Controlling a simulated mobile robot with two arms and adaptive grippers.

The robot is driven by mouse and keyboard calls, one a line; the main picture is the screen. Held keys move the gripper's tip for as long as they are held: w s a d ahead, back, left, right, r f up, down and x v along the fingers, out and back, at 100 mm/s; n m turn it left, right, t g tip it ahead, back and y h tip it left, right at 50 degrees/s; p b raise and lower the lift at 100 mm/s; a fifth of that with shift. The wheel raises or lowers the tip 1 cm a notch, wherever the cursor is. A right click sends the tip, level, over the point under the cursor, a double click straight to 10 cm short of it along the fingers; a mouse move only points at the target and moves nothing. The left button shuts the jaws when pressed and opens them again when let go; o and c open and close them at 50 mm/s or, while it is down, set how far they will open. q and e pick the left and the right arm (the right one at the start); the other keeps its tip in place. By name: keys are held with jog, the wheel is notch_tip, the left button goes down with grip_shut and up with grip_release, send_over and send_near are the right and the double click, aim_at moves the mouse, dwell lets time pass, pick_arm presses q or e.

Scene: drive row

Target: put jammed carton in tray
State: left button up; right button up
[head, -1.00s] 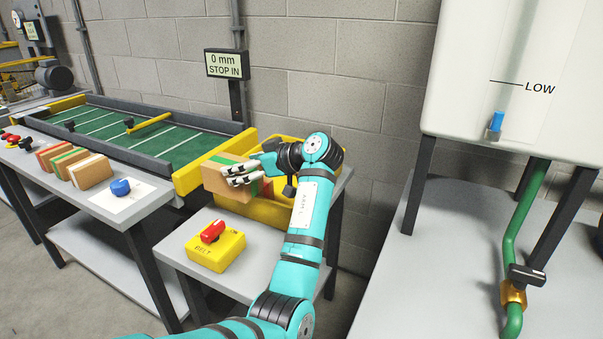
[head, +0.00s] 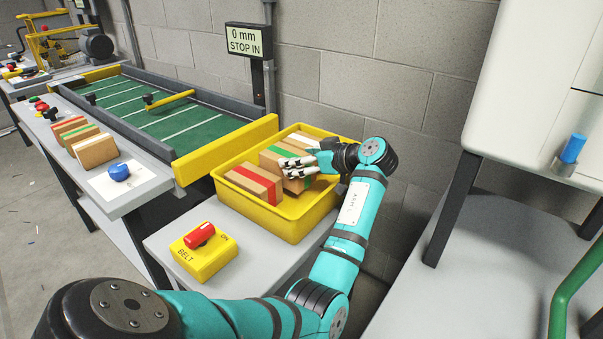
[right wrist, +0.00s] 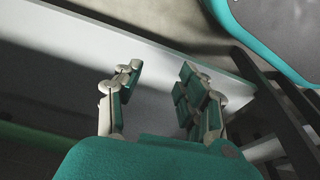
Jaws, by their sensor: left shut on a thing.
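A brown carton with a green stripe (head: 271,163) is inside the yellow tray (head: 283,229) in the head view. My left gripper (head: 298,163) is shut on this carton, and its pale fingers hide part of it. A brown carton with a red stripe (head: 252,184) lies in the same tray, nearer the front left. Whether the held carton touches the tray floor is hidden. My right gripper (right wrist: 160,82) shows in the right wrist view, open with nothing between its fingers.
The green belt (head: 150,110) ends at a yellow bar (head: 225,150) beside the tray. A yellow box with a red switch (head: 202,252) stands in front of the tray. Several cartons (head: 95,150) and a blue button (head: 119,172) are on the left ledge. A sign reads "0 mm STOP IN" (head: 248,41).

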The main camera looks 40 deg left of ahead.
pick_arm(q)
notch_tip(320, 180, down, 4)
jog(key=shift+r, duration=0.15)
pick_arm(e)
jog(key=shift+w+r, duration=0.2)
jog(key=shift+r, duration=0.5)
jog(key=shift+f, duration=0.1)
pick_arm(q)
jog(key=o, duration=1.5)
pick_arm(e)
jog(key=shift+r, duration=0.25)
jog(key=shift+r, duration=0.1)
pick_arm(q)
jog(key=v, duration=0.7)
jog(key=shift+d+r, duration=0.15)
jog(key=shift+d, duration=0.1)
pick_arm(e)
jog(key=shift+w+f, duration=0.15)
jog(key=shift+f, duration=0.45)
